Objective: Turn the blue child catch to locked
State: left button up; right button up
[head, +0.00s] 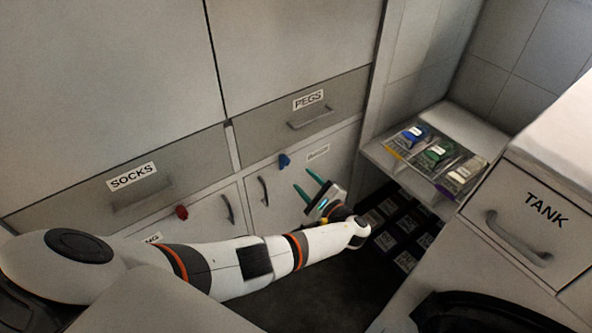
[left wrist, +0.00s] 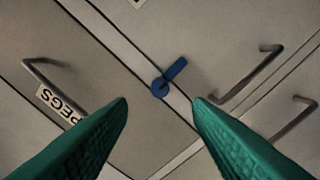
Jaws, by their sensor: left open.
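The blue child catch (head: 284,160) is mounted by the upper edge of the low cabinet door under the PEGS drawer. In the left wrist view the blue catch (left wrist: 168,78) has a round pivot and a short lever pointing to the upper right. My left gripper (head: 301,178) is open and empty, its two green fingers pointing at the cabinet front, just right of and below the catch in the head view. In the left wrist view the catch shows ahead, between and beyond the fingertips (left wrist: 160,100), apart from both. My right gripper is not in view.
A red catch (head: 181,212) sits further left under the SOCKS drawer (head: 85,197). Bar handles stick out nearby, on the PEGS drawer (head: 340,97) and the low doors (head: 264,191). A shelf (head: 378,155) with several coloured items and the TANK drawer (head: 530,235) stand right.

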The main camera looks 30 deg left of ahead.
pick_arm(q)
jog(key=shift+v, duration=1.75)
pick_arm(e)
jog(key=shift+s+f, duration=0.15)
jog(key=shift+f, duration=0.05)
